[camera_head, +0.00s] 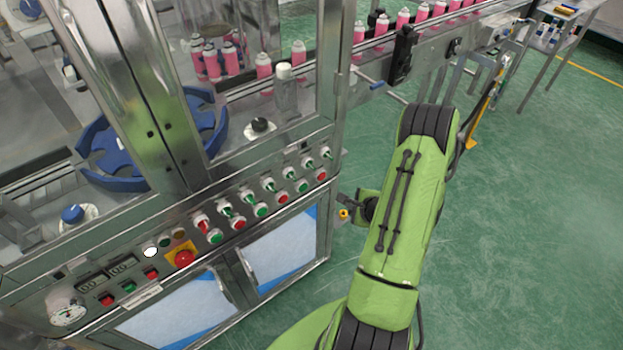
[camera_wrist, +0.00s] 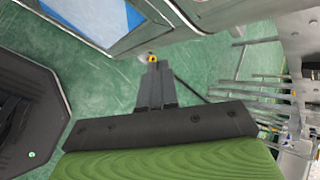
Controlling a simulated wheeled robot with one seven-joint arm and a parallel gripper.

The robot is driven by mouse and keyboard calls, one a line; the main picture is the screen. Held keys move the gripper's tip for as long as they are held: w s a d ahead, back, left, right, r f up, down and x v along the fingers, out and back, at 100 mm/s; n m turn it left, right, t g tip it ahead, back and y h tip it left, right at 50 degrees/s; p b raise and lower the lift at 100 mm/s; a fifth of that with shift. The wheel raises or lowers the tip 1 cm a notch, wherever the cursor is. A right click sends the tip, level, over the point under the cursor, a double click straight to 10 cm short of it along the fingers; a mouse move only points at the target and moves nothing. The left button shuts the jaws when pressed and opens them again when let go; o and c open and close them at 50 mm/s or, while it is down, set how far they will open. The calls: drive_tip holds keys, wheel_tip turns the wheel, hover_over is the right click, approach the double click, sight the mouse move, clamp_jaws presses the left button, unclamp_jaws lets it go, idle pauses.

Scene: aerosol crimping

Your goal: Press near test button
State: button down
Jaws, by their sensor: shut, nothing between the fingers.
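My gripper (camera_head: 346,202) is shut and empty beside the right corner of the machine's front, below the right end of the button row. In the wrist view its fingers (camera_wrist: 153,70) are together and point toward the machine's lower edge. A small yellow-orange knob (camera_head: 343,214) shows right by the fingertips; it also shows in the wrist view (camera_wrist: 152,58), just beyond them. I cannot tell whether they touch, or what the knob is fixed to. The control panel (camera_head: 128,258) carries several red and green buttons (camera_head: 321,174). No label marking a test button is readable.
A red emergency stop (camera_head: 184,258) on a yellow plate sits mid-panel. Pink cans (camera_head: 359,38) stand on the conveyor (camera_head: 440,45) behind my arm. A metal side table (camera_head: 560,20) is at the far right. The green floor (camera_head: 530,220) to the right is clear.

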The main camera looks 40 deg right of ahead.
sight(322, 176)
drive_tip(key=w+p, duration=0.3)
drive_tip(key=w, duration=0.5)
drive_tip(key=shift+w+a, duration=0.15)
drive_tip(key=shift+w, duration=0.25)
drive_tip(key=shift+w, duration=0.1)
idle(1.8)
drive_tip(key=shift+w, duration=0.3)
drive_tip(key=shift+w, duration=0.4)
idle(0.4)
drive_tip(key=shift+b, duration=0.3)
drive_tip(key=shift+s, duration=0.8)
drive_tip(key=shift+s, duration=0.1)
